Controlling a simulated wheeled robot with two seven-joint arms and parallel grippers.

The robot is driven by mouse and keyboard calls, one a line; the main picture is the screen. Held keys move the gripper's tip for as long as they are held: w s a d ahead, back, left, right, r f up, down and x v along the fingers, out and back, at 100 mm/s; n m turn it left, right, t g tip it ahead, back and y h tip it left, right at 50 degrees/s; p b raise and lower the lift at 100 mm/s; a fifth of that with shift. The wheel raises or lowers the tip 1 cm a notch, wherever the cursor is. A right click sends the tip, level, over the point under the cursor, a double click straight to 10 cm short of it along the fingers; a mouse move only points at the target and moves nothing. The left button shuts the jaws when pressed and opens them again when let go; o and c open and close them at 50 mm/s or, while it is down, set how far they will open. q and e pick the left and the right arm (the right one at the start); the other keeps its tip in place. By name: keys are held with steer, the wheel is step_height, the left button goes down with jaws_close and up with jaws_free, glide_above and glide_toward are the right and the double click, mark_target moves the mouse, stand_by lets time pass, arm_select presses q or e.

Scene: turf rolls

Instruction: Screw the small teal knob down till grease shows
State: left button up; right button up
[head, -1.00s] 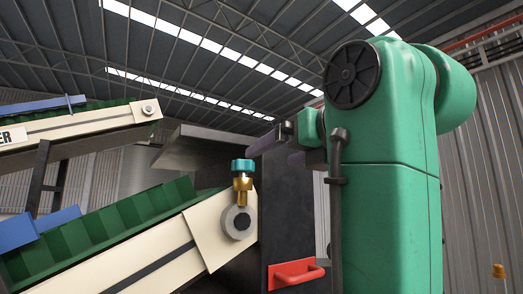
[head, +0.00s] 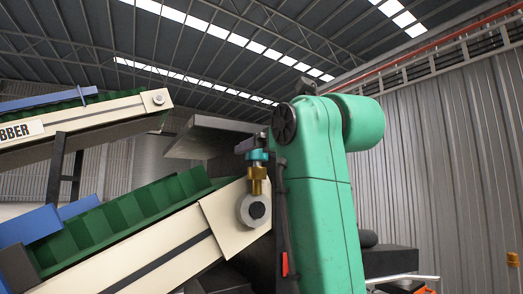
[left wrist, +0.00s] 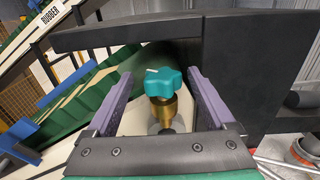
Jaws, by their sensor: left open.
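The small teal knob (head: 258,155) sits on top of a brass fitting (head: 258,182), upright at the upper end of the lower cream conveyor. My left gripper (head: 253,143) is right at the knob in the head view. In the left wrist view the knob (left wrist: 163,83) has a white mark on top and stands between the two purple fingers of my left gripper (left wrist: 158,88). The fingers are open, with a visible gap on each side of the knob. I see no grease around the brass fitting (left wrist: 162,112). My right gripper is not in view.
The lower cream conveyor (head: 150,255) with green cleats runs up to the fitting, beside a round grey roller end (head: 250,210). A grey plate (head: 212,137) juts out just above and behind the knob. Another conveyor (head: 95,118) is at upper left.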

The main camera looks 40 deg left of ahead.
arm_select(q)
steer(key=shift+d, duration=0.3)
steer(key=shift+d+r, duration=0.1)
steer(key=shift+d, duration=0.1)
steer(key=shift+c, duration=1.2)
steer(key=shift+a, duration=0.15)
steer(key=c, duration=1.1)
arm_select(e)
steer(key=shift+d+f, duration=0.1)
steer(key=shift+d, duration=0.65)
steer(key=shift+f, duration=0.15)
